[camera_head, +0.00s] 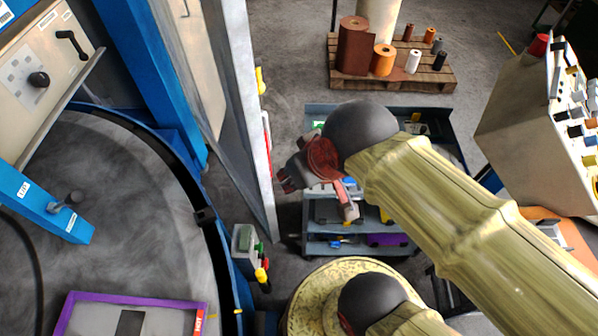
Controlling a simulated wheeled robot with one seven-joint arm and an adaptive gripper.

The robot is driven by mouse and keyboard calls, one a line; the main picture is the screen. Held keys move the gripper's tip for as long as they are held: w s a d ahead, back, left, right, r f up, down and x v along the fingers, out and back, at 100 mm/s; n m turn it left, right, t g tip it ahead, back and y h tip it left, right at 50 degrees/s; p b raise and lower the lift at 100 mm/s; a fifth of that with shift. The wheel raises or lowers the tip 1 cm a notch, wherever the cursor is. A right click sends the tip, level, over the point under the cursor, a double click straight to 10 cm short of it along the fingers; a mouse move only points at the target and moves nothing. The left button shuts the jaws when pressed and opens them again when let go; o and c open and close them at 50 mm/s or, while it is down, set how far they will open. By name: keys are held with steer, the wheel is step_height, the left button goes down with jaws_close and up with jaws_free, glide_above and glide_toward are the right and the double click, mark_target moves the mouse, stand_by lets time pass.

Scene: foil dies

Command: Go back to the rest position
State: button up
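My gripper (318,194), dark red with grey fingers, hangs at the end of my yellow-covered arm in the middle of the view. Its fingers stand spread apart, and I see nothing held between them. It is in front of a blue-grey tool trolley (312,240) and to the right of a tall grey panel edge (247,110). I cannot tell how far it is from either. My wrist and forearm hide part of the trolley.
At left is a blue machine with a round grey table (130,215) and a purple-framed tray (185,300). A pallet (435,78) with foil rolls stands at the back. A beige control console (520,110) is at right. Bare floor (290,50) shows at the back.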

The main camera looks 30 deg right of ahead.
step_height(320, 180, down, 9)
steer(key=b, duration=0.9)
